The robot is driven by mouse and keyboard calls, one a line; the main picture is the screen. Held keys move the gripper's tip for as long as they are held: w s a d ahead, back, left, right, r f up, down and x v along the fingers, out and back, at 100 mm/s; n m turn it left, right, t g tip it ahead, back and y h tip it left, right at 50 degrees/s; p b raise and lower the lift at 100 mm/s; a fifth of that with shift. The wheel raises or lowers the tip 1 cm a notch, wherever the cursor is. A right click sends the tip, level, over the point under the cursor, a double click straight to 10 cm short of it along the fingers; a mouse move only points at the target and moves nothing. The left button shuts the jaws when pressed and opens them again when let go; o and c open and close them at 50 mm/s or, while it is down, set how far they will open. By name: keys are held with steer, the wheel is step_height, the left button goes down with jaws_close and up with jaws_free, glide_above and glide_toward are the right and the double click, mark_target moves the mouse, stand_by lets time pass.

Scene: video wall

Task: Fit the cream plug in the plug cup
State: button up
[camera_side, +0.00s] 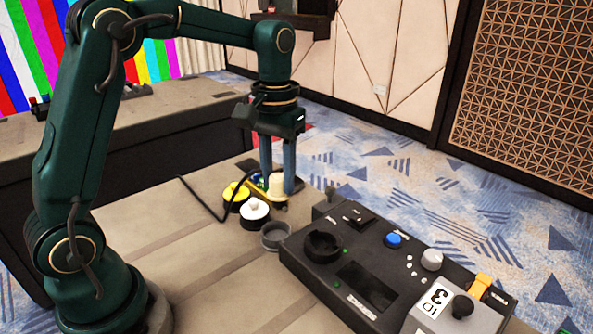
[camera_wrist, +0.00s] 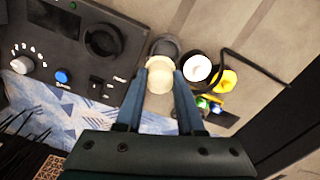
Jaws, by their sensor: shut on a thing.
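The cream plug (camera_side: 277,186) is between the fingertips of my gripper (camera_side: 277,180), which is shut on it. In the wrist view the cream plug (camera_wrist: 159,76) shows pale and round between the blue fingers (camera_wrist: 160,82). A grey, round, open cup (camera_side: 275,236), which looks like the plug cup, stands on the table beside the black panel. The plug is apart from this cup, farther back in the side view. In the wrist view it overlaps the near edge of the cup (camera_wrist: 165,46). The inside of the cup looks empty; the plug's underside is hidden.
A white-topped black piece (camera_side: 255,210) and a yellow-topped one (camera_side: 236,194) stand left of the plug. Small coloured items (camera_wrist: 206,104) lie close by. A black cable (camera_side: 205,203) curves behind. The black panel (camera_side: 375,262) has a raised round socket (camera_side: 322,246) and knobs.

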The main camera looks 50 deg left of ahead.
mark_target(274, 199)
steer(key=shift+a+n, duration=0.3)
steer(key=shift+a, duration=0.35)
steer(key=shift+f, duration=2.85)
steer(key=shift+f, duration=1.65)
stand_by(0.3)
steer(key=o, duration=1.3)
steer(key=shift+r, duration=4)
